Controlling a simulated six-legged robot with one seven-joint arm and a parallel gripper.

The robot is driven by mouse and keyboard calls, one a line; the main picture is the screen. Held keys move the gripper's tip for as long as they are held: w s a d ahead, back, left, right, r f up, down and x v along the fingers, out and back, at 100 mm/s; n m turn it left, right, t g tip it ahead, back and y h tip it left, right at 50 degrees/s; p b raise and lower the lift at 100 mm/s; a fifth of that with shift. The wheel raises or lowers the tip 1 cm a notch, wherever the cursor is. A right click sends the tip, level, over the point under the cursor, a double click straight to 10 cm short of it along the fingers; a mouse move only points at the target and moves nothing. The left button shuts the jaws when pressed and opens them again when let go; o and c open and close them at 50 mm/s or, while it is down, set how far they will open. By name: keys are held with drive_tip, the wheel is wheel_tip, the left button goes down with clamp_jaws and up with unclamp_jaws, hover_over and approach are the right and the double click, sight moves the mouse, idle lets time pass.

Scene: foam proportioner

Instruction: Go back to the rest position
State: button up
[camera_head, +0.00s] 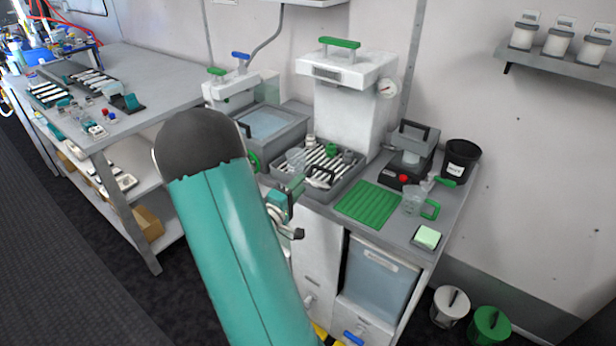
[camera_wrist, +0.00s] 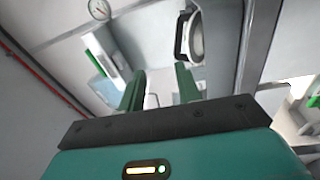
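My gripper (camera_wrist: 160,88) shows in the wrist view with its two green fingers apart and nothing between them. In the head view my teal arm rises through the middle and hides much of the wrist. A small part of my wrist end shows to the right of the arm, in front of the workbench (camera_head: 452,218). The fingers look clear of the things behind them, though the exact gap is hard to tell.
A white dispensing unit (camera_head: 352,100) with a green handle and a gauge stands on the workbench. A green ribbed mat (camera_head: 369,204), a clear jug (camera_head: 413,201) and a black bin (camera_head: 460,161) are right of it. A grey side table (camera_head: 165,85) stands left.

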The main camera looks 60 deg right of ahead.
drive_tip(key=shift+w+a+f, duration=0.1)
drive_tip(key=shift+a, duration=0.95)
drive_tip(key=shift+w+a+f, duration=0.1)
drive_tip(key=shift+a, duration=0.9)
